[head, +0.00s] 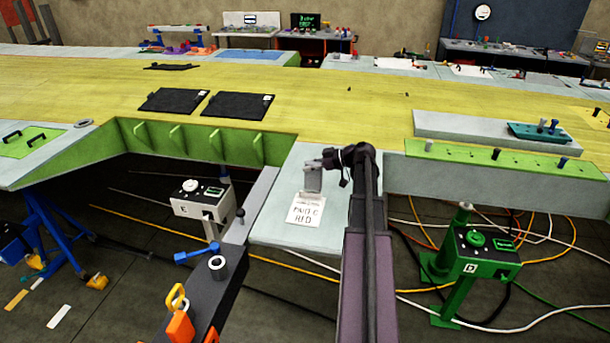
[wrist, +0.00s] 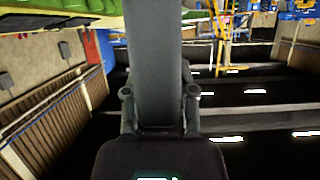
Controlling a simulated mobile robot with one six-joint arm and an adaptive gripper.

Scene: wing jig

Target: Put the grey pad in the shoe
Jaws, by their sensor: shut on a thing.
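The grey pad (head: 312,180) is in my gripper (head: 328,161), over the pale bench in the middle of the head view, beside a white card with writing. I cannot tell whether its lower end touches the bench. In the wrist view the grey pad (wrist: 155,65) is a long flat slab running up out of the picture. My gripper (wrist: 160,97) shows there with one finger at each side of the slab, shut on it. I cannot make out with certainty which thing is the shoe.
The white card (head: 306,210) lies on the pale bench (head: 275,226). A green ribbed edge (head: 190,142) is at left. A white control box (head: 200,196) and a green one (head: 484,252) stand below. Two black panels (head: 205,103) lie on the yellow surface (head: 330,92); its middle is largely clear.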

